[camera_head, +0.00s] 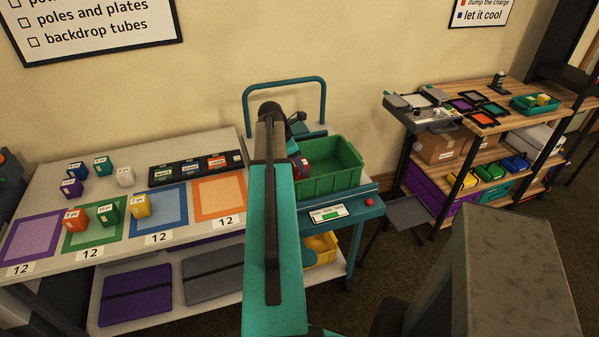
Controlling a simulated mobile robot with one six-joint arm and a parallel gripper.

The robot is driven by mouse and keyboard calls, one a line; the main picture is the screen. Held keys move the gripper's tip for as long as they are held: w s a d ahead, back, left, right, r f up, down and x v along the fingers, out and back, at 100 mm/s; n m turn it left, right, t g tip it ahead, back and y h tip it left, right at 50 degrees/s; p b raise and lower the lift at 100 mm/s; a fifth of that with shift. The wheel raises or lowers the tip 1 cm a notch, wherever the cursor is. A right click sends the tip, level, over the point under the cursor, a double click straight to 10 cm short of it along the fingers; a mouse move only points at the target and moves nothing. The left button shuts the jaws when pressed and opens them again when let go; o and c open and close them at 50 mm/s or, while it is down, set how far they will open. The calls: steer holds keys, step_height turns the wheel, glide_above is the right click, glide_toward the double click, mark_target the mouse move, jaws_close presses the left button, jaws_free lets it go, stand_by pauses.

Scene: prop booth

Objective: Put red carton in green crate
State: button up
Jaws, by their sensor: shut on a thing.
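My gripper (297,154) is at the crate's left side, partly hidden behind my own arm. It is shut on a red carton (304,167), of which only a small red and dark part shows. The carton is by the crate's left rim. I cannot tell from this view whether it is above the crate floor or touching it.
Small cubes, one orange-red (76,220), stand among coloured square mats at left. A black tray (190,168) lies behind them. A white card (327,214) lies before the crate. A wooden shelf cart (497,120) stands at right.

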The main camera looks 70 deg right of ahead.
stand_by(0.3)
steer(key=shift+f+p, duration=0.45)
steer(key=shift+f, duration=1.45)
steer(key=shift+f, duration=0.15)
steer(key=o, duration=1.2)
steer(key=shift+r, duration=0.25)
steer(key=b+v, duration=0.2)
steer(key=v, duration=1)
